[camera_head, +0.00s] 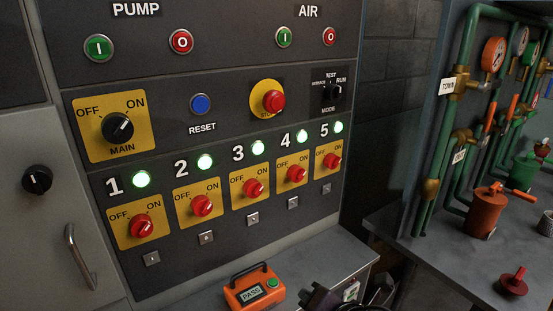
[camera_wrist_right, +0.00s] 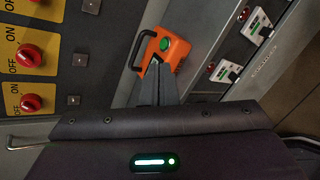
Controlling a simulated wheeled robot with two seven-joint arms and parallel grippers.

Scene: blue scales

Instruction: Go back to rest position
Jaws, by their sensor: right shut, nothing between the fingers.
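My right gripper (camera_head: 322,297) shows at the bottom edge of the head view, dark and partly cut off, just right of an orange tester box (camera_head: 254,289). In the right wrist view my right gripper's fingers (camera_wrist_right: 156,84) are together with nothing between them. They overlap the lower left of the orange box (camera_wrist_right: 168,52) in that view; I cannot tell the gap between them. My left gripper is not in view.
The panel (camera_head: 225,70) carries a MAIN knob (camera_head: 117,127), several red rotary switches with lit green lamps above, and a red stop button (camera_head: 273,101). A bench with green pipes (camera_head: 424,140) and an orange canister (camera_head: 483,212) stands at the right.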

